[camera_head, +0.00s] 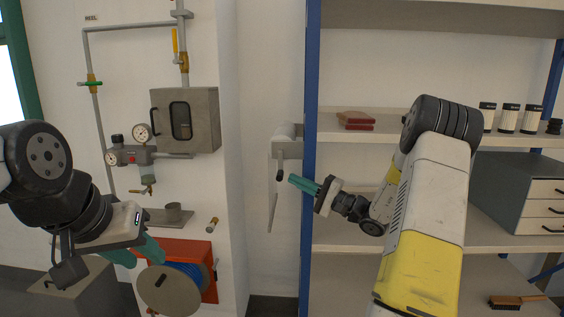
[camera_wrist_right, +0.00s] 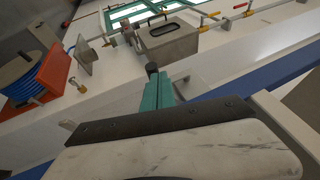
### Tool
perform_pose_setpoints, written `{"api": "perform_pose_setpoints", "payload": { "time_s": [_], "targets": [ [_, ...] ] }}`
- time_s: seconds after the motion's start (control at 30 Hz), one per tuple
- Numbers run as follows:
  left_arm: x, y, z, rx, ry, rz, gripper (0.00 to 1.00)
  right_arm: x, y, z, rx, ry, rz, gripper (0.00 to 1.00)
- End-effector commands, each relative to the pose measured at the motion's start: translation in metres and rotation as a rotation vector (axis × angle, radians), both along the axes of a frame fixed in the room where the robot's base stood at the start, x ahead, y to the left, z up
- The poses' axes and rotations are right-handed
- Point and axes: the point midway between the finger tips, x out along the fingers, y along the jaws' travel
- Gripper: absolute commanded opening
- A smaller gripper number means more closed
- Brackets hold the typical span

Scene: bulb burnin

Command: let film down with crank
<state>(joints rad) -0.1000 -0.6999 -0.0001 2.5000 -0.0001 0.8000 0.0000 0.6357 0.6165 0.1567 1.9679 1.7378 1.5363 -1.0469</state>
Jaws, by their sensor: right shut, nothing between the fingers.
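A grey roll (camera_head: 286,130) sits in a bracket on the wall, left of the blue shelf post. A crank with a dark handle (camera_head: 280,173) hangs below it, and a thin grey strip hangs lower. My right gripper (camera_head: 293,181) has its teal fingers shut and empty, pointing at the handle from the right. In the right wrist view a dark knob (camera_wrist_right: 151,68), probably the crank handle, shows just beyond the fingertips; I cannot tell whether they touch. The film itself is not clearly visible. My left gripper (camera_head: 140,252) points down at the lower left, away from the crank; its finger gap is unclear.
The blue shelf post (camera_head: 310,150) stands close to my right gripper. A grey box (camera_head: 185,119), pipes and an orange hose reel (camera_head: 208,272) are on the left wall.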

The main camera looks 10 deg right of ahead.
Motion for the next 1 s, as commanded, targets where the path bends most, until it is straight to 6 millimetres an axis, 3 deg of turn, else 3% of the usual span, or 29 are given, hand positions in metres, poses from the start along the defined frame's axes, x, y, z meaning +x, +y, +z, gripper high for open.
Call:
{"api": "perform_pose_setpoints", "payload": {
  "time_s": [0.1, 0.4, 0.67, 0.77, 0.87, 1.0],
  "targets": [
    [0.000, 0.000, 0.000, 0.000, 0.000, 0.000, 0.36, 0.001, -0.015, 0.006, -0.002, -0.003, 0.004, 0.00],
    [0.000, 0.000, 0.000, 0.000, 0.000, 0.000, 0.36, -0.041, -0.064, -0.020, 0.000, 0.002, 0.003, 0.00],
    [0.000, 0.000, 0.000, 0.000, 0.000, 0.000, 0.36, -0.059, -0.080, -0.028, -0.005, 0.002, 0.013, 0.00],
    [0.000, 0.000, 0.000, 0.000, 0.000, 0.000, 0.36, -0.065, -0.061, -0.021, -0.041, 0.026, 0.070, 0.00],
    [0.000, 0.000, 0.000, 0.000, 0.000, 0.000, 0.36, -0.082, -0.016, -0.008, -0.137, 0.083, 0.197, 0.00],
    [0.000, 0.000, 0.000, 0.000, 0.000, 0.000, 0.36, -0.131, 0.056, 0.005, -0.372, 0.203, 0.402, 0.00]
  ]
}}
